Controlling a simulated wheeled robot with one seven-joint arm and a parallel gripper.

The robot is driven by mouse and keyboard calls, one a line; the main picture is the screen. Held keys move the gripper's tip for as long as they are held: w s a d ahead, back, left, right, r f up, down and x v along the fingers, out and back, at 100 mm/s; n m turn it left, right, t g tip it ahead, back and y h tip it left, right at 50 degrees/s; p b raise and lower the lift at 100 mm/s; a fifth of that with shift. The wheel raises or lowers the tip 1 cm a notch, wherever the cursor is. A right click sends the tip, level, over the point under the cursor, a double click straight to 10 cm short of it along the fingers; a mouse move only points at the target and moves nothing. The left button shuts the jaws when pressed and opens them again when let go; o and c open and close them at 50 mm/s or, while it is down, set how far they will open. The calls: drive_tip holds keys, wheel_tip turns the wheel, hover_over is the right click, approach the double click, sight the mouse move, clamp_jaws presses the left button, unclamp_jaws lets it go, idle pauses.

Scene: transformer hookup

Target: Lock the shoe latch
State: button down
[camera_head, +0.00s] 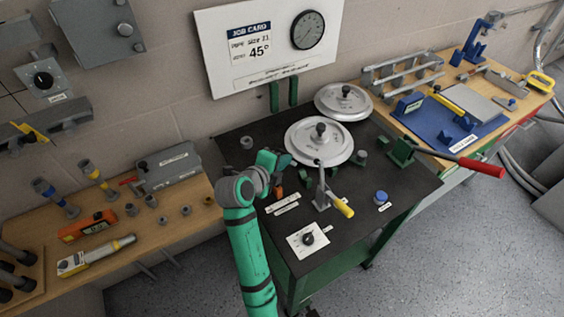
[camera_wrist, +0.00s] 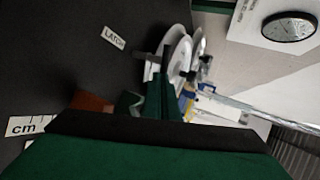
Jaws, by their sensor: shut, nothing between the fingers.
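The bender stands on the dark-topped green bench, with two pale round shoes, the nearer shoe (camera_head: 319,141) and the farther shoe (camera_head: 343,101). The shoes also show edge-on in the wrist view (camera_wrist: 178,55). A "LATCH" label (camera_wrist: 114,37) lies on the dark top in the wrist view. A small orange-brown part (camera_head: 279,191) is just below my gripper (camera_head: 281,160); a similar part shows in the wrist view (camera_wrist: 93,101). I cannot tell whether it is the latch. My gripper is shut and empty, left of the nearer shoe; its fingertips are largely hidden. Contact cannot be made out.
A yellow-handled lever (camera_head: 335,201) and a blue knob (camera_head: 381,197) stand at the bench front. A long red-handled bar (camera_head: 470,164) sticks out right. A job card board (camera_head: 268,45) reading 45° hangs behind. Wooden benches with tools flank both sides.

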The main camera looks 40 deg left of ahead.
drive_tip(key=shift+w+d+n+y, duration=0.15)
drive_tip(key=shift+w+n+y, duration=0.1)
drive_tip(key=shift+n+y, duration=0.05)
